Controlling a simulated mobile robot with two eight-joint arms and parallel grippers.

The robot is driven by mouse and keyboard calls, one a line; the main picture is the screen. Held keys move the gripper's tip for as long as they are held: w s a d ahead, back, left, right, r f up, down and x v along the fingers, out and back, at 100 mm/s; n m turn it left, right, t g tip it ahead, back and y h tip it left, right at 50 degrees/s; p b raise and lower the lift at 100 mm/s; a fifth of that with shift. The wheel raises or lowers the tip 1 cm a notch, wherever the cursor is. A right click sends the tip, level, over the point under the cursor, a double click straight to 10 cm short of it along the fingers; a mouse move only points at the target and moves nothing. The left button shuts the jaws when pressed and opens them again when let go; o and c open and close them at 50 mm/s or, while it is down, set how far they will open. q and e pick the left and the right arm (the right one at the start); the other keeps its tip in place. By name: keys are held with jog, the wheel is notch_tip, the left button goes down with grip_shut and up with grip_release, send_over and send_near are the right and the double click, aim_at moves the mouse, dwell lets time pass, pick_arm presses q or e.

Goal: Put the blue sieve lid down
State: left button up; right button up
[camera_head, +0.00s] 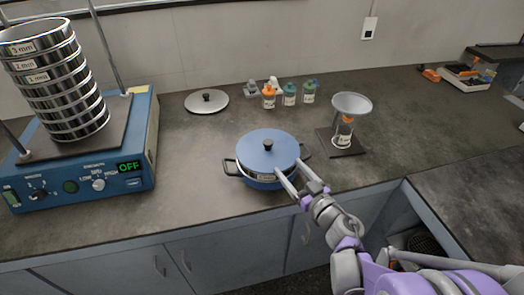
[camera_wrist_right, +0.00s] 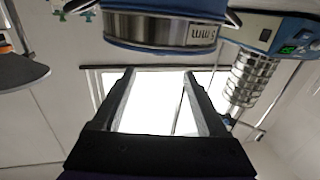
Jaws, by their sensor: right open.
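The blue sieve lid (camera_head: 268,150), with a dark knob on top, lies flat on a round blue vessel (camera_head: 262,182) with dark side handles on the counter. In the right wrist view a metal sieve band marked 5 mm (camera_wrist_right: 160,32) with blue edges shows upside down at the top. My right gripper (camera_head: 288,169) is open at the lid's front right edge; whether it touches the lid is unclear. In the wrist view nothing is between its fingers (camera_wrist_right: 158,75). My left gripper is not in view.
The blue shaker (camera_head: 140,150), its display reading OFF, carries a tall sieve stack (camera_head: 60,85) at left. A grey lid (camera_head: 207,101) lies behind. Counter between shaker and vessel is clear.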

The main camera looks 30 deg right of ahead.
aim_at(271, 145)
jog(key=w, duration=0.5)
jog(key=shift+w, duration=0.2)
jog(key=shift+w+r, duration=0.1)
jog(key=shift+w, duration=2.6)
grip_shut()
